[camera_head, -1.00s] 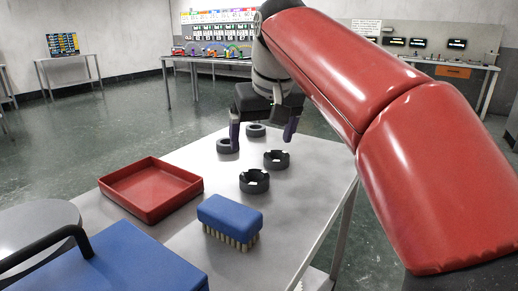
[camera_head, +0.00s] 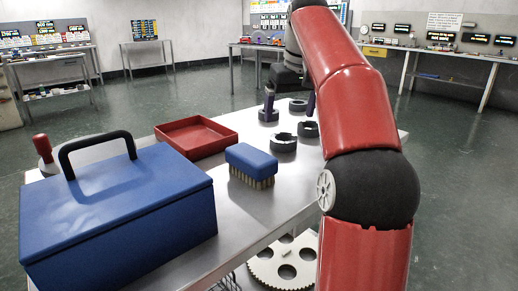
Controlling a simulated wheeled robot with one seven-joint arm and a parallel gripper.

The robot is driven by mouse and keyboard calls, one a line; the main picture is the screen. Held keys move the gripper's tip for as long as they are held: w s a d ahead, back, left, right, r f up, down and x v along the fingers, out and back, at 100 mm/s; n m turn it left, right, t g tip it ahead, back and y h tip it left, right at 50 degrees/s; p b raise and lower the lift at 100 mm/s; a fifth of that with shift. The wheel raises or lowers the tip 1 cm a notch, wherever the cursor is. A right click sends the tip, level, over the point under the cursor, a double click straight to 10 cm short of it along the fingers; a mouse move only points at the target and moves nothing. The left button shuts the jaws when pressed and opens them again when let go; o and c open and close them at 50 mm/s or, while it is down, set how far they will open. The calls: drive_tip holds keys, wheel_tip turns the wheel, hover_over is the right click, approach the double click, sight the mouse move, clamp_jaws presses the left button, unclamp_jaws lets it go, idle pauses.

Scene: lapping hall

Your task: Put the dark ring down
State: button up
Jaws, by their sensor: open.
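Several dark rings rest on the grey table. Two look plain, one at the far left (camera_head: 268,115) and one at the far right (camera_head: 298,105). Two have notched tops, one nearer (camera_head: 284,142) and one to the right (camera_head: 308,129). My gripper (camera_head: 290,106) is open over the far part of the table, its fingers spread and pointing down, with no ring held between them. The left finger stands in front of or at the far left ring. I cannot tell whether it touches it. The right finger is partly hidden by my red arm.
A red tray (camera_head: 196,137) lies left of the rings. A blue brush (camera_head: 251,163) sits bristles down in front of them. A large blue box (camera_head: 118,208) with a black handle fills the near left. A holed grey disc (camera_head: 285,265) is below the tabletop (camera_head: 235,215).

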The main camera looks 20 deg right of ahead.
sight(284, 134)
drive_tip(key=b+x, duration=0.1)
drive_tip(key=x, duration=0.3)
drive_tip(key=b+x, duration=0.2)
drive_tip(key=x, duration=0.1)
drive_tip(key=shift+a+f, duration=0.2)
drive_tip(key=shift+f, duration=0.2)
drive_tip(key=shift+c, duration=0.4)
drive_tip(key=c, duration=1.2)
drive_tip(key=shift+r, duration=0.15)
